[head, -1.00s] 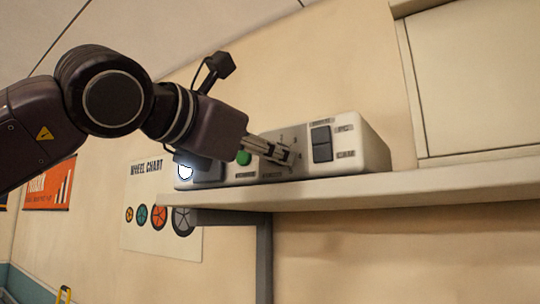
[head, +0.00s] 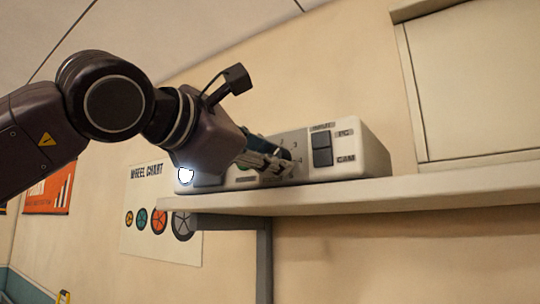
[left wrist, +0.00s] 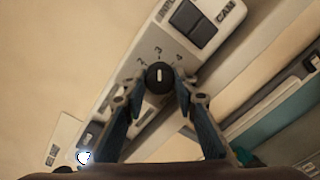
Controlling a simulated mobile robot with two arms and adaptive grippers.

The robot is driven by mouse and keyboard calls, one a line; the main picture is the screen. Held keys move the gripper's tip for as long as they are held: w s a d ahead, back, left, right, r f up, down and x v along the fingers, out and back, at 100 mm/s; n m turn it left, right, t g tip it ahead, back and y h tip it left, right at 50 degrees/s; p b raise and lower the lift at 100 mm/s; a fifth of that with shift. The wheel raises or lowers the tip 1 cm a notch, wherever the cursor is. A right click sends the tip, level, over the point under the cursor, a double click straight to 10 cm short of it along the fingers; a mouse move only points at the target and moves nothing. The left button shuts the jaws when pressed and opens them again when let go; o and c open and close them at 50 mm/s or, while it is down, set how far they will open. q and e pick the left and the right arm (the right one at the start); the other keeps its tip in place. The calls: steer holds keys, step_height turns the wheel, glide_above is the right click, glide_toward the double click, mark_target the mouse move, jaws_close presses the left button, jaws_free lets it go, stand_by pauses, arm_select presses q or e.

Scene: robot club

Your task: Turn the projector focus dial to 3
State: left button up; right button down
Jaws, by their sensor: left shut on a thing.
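The projector (head: 372,163) is a pale box with a grey dial panel on a wall shelf. Its focus dial (left wrist: 160,77) is a round black knob with a white mark, with the numbers 2, 3 and 4 around its far side. In the left wrist view the mark points about at the 3. My left gripper (left wrist: 160,88) is shut on the dial, a fingertip at either side. My right gripper is in neither view.
The shelf (head: 400,188) runs under the projector on a dark bracket. Two dark INPUT buttons (head: 321,149), labelled PC and CAM, sit right of the dial. A wheel chart (head: 140,215) hangs on the wall below. The shelf right of the projector is clear.

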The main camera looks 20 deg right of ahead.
arm_select(q)
steer(key=o, duration=1.2)
steer(key=shift+c, duration=0.2)
steer(key=v, duration=1.2)
